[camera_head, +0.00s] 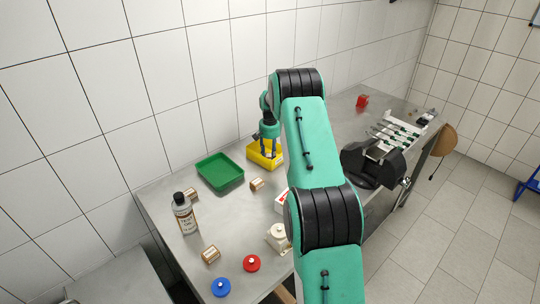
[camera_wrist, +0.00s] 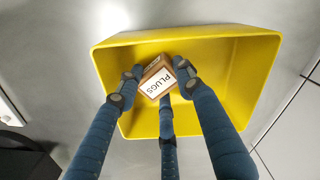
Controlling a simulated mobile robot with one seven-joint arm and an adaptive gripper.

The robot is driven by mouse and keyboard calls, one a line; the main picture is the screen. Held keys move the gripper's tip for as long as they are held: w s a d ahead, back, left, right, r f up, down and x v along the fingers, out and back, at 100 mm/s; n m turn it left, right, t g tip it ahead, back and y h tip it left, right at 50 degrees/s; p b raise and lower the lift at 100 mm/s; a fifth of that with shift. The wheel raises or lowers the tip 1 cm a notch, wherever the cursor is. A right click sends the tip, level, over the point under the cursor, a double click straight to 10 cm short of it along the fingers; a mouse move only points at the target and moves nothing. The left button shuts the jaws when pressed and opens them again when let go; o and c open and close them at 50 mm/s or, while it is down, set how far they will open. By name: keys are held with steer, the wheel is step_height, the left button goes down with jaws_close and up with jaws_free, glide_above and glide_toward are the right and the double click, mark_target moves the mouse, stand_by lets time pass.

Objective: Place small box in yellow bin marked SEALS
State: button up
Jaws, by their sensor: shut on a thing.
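A small brown box (camera_wrist: 158,77) with a white label reading PLUGS shows in the wrist view. My gripper (camera_wrist: 155,84) is shut on it, with fingers on its left and right sides and a third finger below. The yellow bin (camera_wrist: 265,60) lies behind the box in that view, and the box appears within its outline. I cannot tell how far the box is above its floor. In the head view, my gripper (camera_head: 268,149) points down at the yellow bin (camera_head: 261,163) at the back of the bench. The box cannot be made out there, and no SEALS marking is readable.
A green tray (camera_head: 220,172) stands left of the yellow bin. The wall is close behind. A red object (camera_head: 362,101) stands at the far right.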

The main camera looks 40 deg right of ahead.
mark_target(270, 155)
steer(key=o, duration=1.1)
steer(key=shift+f, duration=0.1)
steer(key=shift+r+p, duration=0.6)
steer(key=shift+r, duration=3.4)
steer(key=shift+r, duration=0.1)
